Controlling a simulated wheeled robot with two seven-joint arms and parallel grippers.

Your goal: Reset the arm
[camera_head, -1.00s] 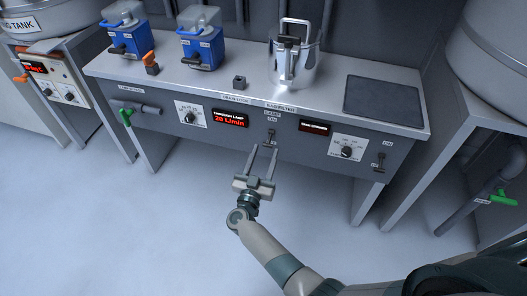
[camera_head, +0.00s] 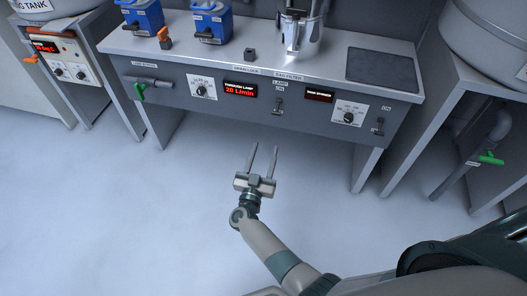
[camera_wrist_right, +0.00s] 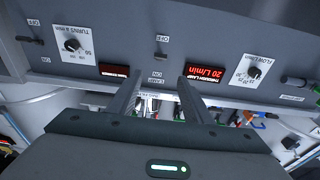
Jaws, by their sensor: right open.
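My right gripper (camera_head: 264,163) is open and empty, with its two fingers apart. It stands in free space in front of and below the bench's control panel (camera_head: 305,112), touching nothing. In the right wrist view the open fingers (camera_wrist_right: 156,90) point toward the panel, with a lamp switch (camera_wrist_right: 161,56) in line between them. The lamp switch also shows in the head view (camera_head: 278,104), beyond the fingertips. My left gripper is not in view.
The panel carries a red "20 L/min" display (camera_head: 240,90) and dials. On the bench stand a metal jug (camera_head: 301,35), two blue units and a dark mat (camera_head: 384,68). A tank stand with a green valve handle (camera_head: 490,159) is at right. The floor (camera_head: 200,220) is clear.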

